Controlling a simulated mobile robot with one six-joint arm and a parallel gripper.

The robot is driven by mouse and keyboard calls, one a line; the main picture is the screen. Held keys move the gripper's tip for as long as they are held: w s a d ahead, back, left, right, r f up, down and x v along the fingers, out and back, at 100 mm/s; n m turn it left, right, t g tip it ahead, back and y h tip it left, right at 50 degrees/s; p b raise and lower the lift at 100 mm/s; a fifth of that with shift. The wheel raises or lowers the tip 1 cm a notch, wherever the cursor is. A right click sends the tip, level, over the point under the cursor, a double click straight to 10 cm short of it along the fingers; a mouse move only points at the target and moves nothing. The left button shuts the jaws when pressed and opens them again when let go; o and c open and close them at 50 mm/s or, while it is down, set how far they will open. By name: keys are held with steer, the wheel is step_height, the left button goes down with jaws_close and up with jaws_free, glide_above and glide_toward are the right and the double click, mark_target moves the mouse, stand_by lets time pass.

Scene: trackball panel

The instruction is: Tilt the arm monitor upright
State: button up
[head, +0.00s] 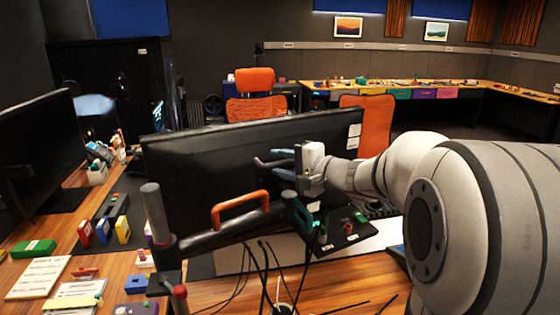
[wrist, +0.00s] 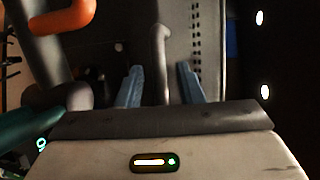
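The arm monitor (head: 215,165) is in the middle of the head view, its dark back facing me. Its top edge slopes up to the right; how far it leans is hard to tell. A grey bar handle (head: 265,161) stands out from its back. My gripper (head: 284,164) reaches in from the right at this handle. In the wrist view, the blue fingers of my gripper (wrist: 160,88) are apart. The grey handle (wrist: 161,65) runs between them, with a gap visible on both sides. My gripper hides part of the monitor's back in the head view.
The monitor's support arm, with an orange handle (head: 239,209) and a green clip (head: 300,214), lies just below my gripper. A grey post (head: 158,213) stands at the left. Cables hang below. Another monitor (head: 35,145) stands at far left. Small boxes crowd the desk.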

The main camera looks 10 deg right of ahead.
steer(key=shift+w, duration=0.1)
steer(key=shift+c, duration=0.4)
jaws_close()
